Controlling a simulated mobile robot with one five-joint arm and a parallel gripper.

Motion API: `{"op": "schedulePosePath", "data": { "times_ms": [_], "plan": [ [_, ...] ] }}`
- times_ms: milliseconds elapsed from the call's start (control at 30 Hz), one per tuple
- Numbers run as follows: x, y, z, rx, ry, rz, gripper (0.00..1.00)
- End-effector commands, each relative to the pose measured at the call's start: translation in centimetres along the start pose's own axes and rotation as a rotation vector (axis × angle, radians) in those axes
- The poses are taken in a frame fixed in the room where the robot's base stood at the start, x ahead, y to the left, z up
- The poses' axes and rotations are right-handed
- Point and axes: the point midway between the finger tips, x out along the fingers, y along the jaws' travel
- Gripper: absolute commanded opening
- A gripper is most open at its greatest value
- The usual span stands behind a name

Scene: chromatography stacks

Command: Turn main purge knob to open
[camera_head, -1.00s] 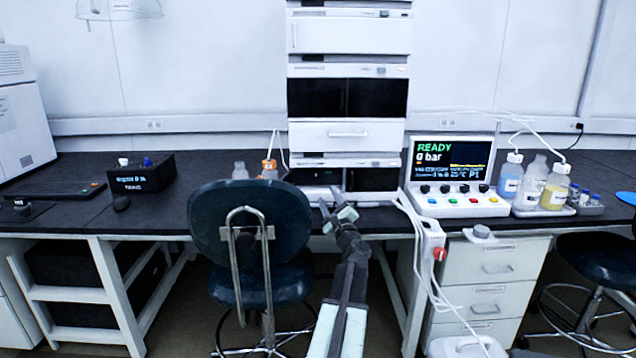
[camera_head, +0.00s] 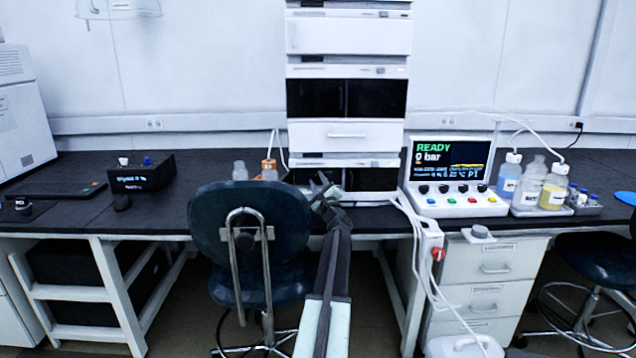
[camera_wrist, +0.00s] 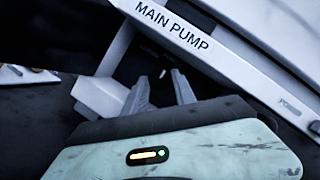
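The main pump unit (camera_wrist: 235,62) crosses the upper right of the wrist view, tilted, with a "MAIN PUMP" label on its pale front edge. My gripper (camera_wrist: 160,82) is close to its dark recess, fingers apart. A small dark shape with a white mark shows between and just beyond the fingertips; it may be the purge knob, but I cannot tell whether the fingers touch it. In the head view my gripper (camera_head: 326,187) is at the bottom module of the central stack (camera_head: 347,134). The knob cannot be made out there.
A dark chair (camera_head: 250,240) stands left of my arm. A control box (camera_head: 452,200) with a screen reading "READY 0 bar" is right of the stack, beside bottles (camera_head: 531,185). An orange-capped bottle (camera_head: 269,170) is left of the stack. White cables hang over the bench edge.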

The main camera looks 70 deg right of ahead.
Motion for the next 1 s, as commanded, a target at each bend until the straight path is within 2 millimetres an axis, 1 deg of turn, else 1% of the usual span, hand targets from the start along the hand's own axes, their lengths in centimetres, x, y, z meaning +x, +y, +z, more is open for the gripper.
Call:
{"op": "schedulePosePath", "data": {
  "times_ms": [33, 67, 100, 267, 367, 500, 600, 933, 967, 1000],
  "plan": [
    [-0.01, -0.04, -0.02, 0.001, 0.000, -0.001, 0.13],
    [-0.02, -0.05, -0.03, 0.001, 0.000, -0.001, 0.05],
    [-0.02, -0.06, -0.03, 0.001, 0.000, -0.001, 0.00],
    [-0.08, 0.14, -0.15, 0.037, 0.000, -0.016, 0.00],
    [-0.12, 0.45, -0.25, 0.141, 0.000, -0.059, 0.00],
    [-0.09, 0.35, -0.18, 0.287, 0.000, -0.120, 0.00],
    [-0.04, 0.27, -0.09, 0.348, 0.000, -0.146, 0.00],
    [-0.03, 0.07, -0.09, 0.369, 0.001, -0.155, 0.00],
    [-0.03, 0.06, -0.10, 0.369, 0.001, -0.155, 0.37],
    [-0.03, 0.06, -0.10, 0.369, 0.001, -0.155, 0.41]
  ]
}}
